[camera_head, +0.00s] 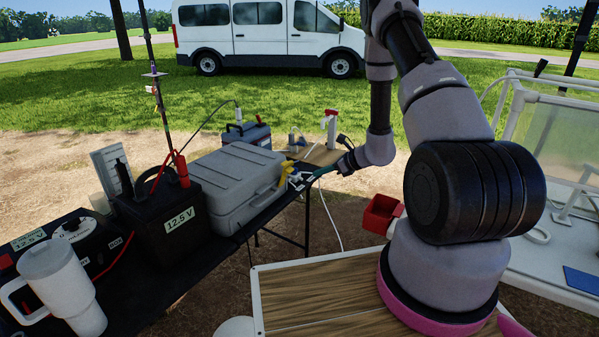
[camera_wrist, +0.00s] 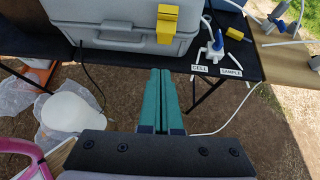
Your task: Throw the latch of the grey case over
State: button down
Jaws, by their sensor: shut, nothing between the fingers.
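The grey case (camera_head: 222,182) stands closed on the black table, and its front edge shows in the wrist view (camera_wrist: 105,14). Its yellow latch (camera_wrist: 167,24) is on the front face across the lid seam; it also shows in the head view (camera_head: 264,196). I cannot tell for sure whether the latch is thrown over. My gripper (camera_wrist: 160,72) has two teal fingers, shut together and empty. The fingertips appear just short of the latch, apart from it, in front of the case. In the head view my gripper (camera_head: 322,172) is small, at the table's right edge.
A blue valve (camera_wrist: 216,46) with tubing and a yellow part (camera_wrist: 234,34) sits right of the case, near labels "CELL" (camera_wrist: 200,69) and "SAMPLE". A black battery (camera_head: 172,215) stands left of the case. A red bin (camera_head: 380,213) is to the right. A black cable hangs below the case.

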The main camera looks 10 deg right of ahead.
aim_at(288, 166)
jog(key=w+a+f+t, duration=0.1)
jog(key=w+a+f, duration=0.2)
jog(key=w+a, duration=0.3)
jog(key=shift+w+t+y, duration=0.25)
jog(key=shift+t+y, duration=0.05)
dwell(0.4)
jog(key=shift+w+a+r+g+h, duration=0.65)
jog(key=shift+a+r+g+h, duration=0.1)
jog(key=shift+r+g+h, duration=0.05)
jog(key=shift+w+a+r, duration=0.4)
jog(key=shift+w, duration=0.1)
jog(key=shift+r, duration=0.1)
